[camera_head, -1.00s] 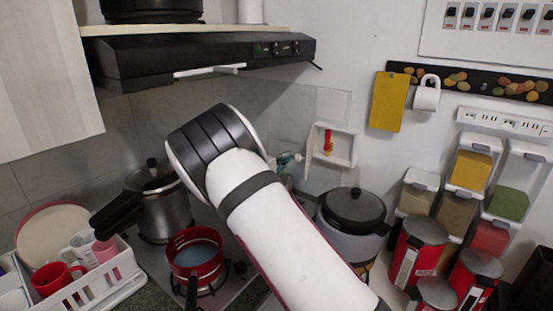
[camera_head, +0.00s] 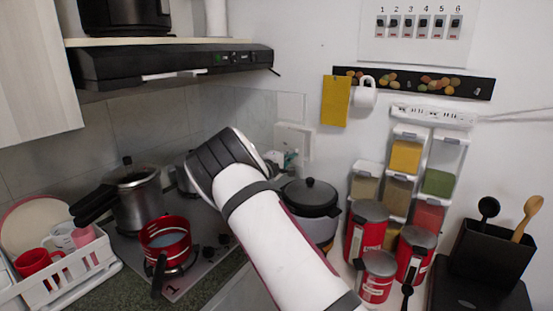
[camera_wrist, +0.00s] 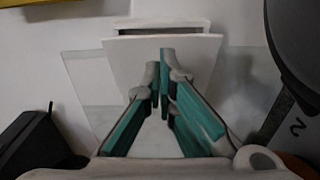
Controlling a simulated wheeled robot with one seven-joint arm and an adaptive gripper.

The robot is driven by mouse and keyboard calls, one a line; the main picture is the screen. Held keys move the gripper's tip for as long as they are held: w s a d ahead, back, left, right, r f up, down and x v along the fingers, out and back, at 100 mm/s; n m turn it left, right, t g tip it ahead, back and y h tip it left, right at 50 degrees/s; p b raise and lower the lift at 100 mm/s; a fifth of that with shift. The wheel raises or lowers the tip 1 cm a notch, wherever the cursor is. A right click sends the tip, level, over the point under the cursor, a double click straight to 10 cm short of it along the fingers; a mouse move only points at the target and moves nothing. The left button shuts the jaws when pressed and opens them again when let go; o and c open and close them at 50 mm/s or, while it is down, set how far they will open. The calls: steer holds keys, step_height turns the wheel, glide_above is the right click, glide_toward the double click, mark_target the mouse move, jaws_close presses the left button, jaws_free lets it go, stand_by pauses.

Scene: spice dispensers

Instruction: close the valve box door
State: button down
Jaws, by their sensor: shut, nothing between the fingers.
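The valve box (camera_head: 281,132) is a small white box on the wall, left of the yellow board. Its white door (camera_wrist: 186,50) stands in front of the opening in the wrist view, with a dark gap along the top edge, so it looks ajar. The valve inside is hidden now. My gripper (camera_wrist: 160,82) is shut and empty, its teal fingers pointing at the door's middle; whether they touch it I cannot tell. In the head view my gripper (camera_head: 291,158) is partly hidden behind my arm, at the lower part of the box.
A dark-lidded cooker (camera_head: 311,192) stands close below and right of my gripper. A red pot (camera_head: 165,243) and a pressure cooker (camera_head: 137,205) are on the left. Red canisters (camera_head: 367,232) and spice dispensers (camera_head: 405,158) stand to the right. The range hood (camera_head: 170,62) overhangs the stove.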

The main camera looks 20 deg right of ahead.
mark_target(302, 150)
steer(key=shift+s+d, duration=0.1)
steer(key=shift+d, duration=0.85)
steer(key=shift+w+d+p, duration=0.2)
steer(key=shift+d+p, duration=0.25)
steer(key=shift+d, duration=0.55)
